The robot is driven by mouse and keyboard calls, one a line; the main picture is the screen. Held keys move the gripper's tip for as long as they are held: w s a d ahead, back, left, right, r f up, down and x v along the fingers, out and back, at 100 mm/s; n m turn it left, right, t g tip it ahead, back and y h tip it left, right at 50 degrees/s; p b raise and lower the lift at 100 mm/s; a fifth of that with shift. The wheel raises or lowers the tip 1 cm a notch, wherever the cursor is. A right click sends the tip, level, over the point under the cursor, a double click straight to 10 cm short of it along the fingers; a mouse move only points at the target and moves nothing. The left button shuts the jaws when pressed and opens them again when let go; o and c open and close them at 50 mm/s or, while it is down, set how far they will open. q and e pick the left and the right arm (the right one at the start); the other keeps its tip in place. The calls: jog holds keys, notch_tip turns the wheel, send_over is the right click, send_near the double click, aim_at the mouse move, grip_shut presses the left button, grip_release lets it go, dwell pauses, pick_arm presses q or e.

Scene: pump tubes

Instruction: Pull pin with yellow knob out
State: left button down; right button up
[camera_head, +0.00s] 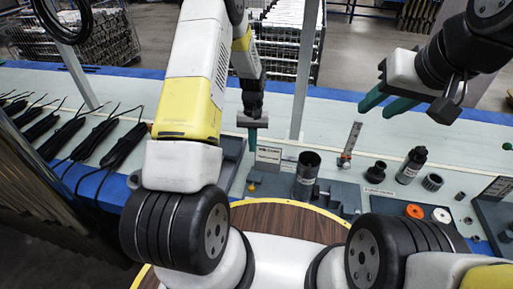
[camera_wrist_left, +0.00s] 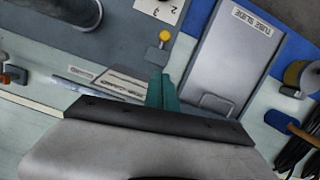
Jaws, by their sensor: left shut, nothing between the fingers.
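The yellow knob (camera_wrist_left: 165,36) of the pin shows in the left wrist view on the grey fixture, just beyond my left fingertips. It is a small yellow spot (camera_head: 251,187) in the head view, on the fixture's left part. My left gripper (camera_head: 252,138) is shut and empty, above and behind the knob in the head view. Its teal fingers (camera_wrist_left: 162,82) are together and apart from the knob in the wrist view. The pin below the knob is mostly hidden. My right gripper (camera_head: 384,104) hangs at the upper right, its two teal fingers apart and empty.
A dark cylinder (camera_head: 307,174) stands on the fixture right of the knob. A grey tube-slide tray (camera_wrist_left: 225,62) lies beside the knob. A black bottle (camera_head: 411,164) and small rings stand further right. Several black pouches (camera_head: 122,148) lie at the left.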

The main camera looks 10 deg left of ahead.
pick_arm(q)
send_near(251, 187)
jog(key=w+f, duration=0.5)
jog(key=shift+a+f, duration=0.2)
jog(key=shift+f, duration=0.05)
jog(key=shift+s+d+f, duration=0.1)
jog(key=shift+s+f, duration=0.1)
jog(key=shift+s, duration=0.4)
jog(key=shift+s+d+f, duration=0.1)
jog(key=shift+s+f, duration=0.15)
jog(key=shift+s, duration=0.35)
jog(key=shift+s+f, duration=0.25)
jog(key=shift+s, duration=0.4)
jog(key=shift+s+f, duration=0.15)
jog(key=shift+s, duration=1.2)
pick_arm(e)
jog(key=shift+s, duration=0.4)
